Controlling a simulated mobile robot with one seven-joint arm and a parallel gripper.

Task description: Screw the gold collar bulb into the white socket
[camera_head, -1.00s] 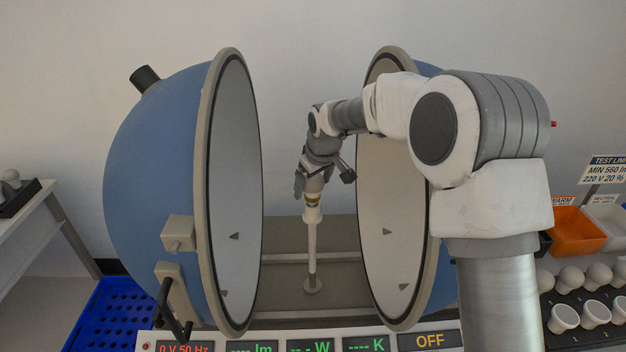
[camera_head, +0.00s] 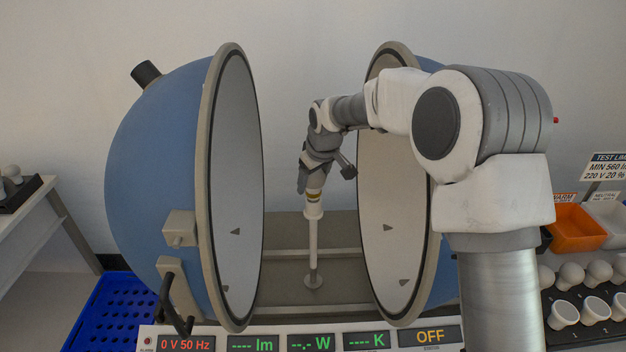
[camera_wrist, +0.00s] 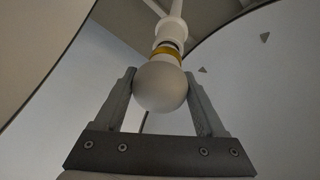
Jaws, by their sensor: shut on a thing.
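The gold collar bulb (camera_wrist: 160,88) is a white globe with a gold band near its base. My gripper (camera_wrist: 160,92) is shut on the globe, one finger on each side. The white socket (camera_wrist: 172,30) is in line with the bulb's base, on top of a thin white post. In the head view the socket (camera_head: 313,213) stands between the two sphere halves, with the gold collar (camera_head: 314,196) just above it. The base appears to meet the socket mouth; how deep it sits I cannot tell. In the head view my gripper (camera_head: 312,183) hides most of the globe.
The open blue sphere halves stand close on the left (camera_head: 165,165) and right (camera_head: 390,190) of my arm. A display panel (camera_head: 300,341) along the front reads OFF. Several bulbs (camera_head: 575,290) and an orange bin (camera_head: 577,230) are at right; a blue crate (camera_head: 108,312) is at left.

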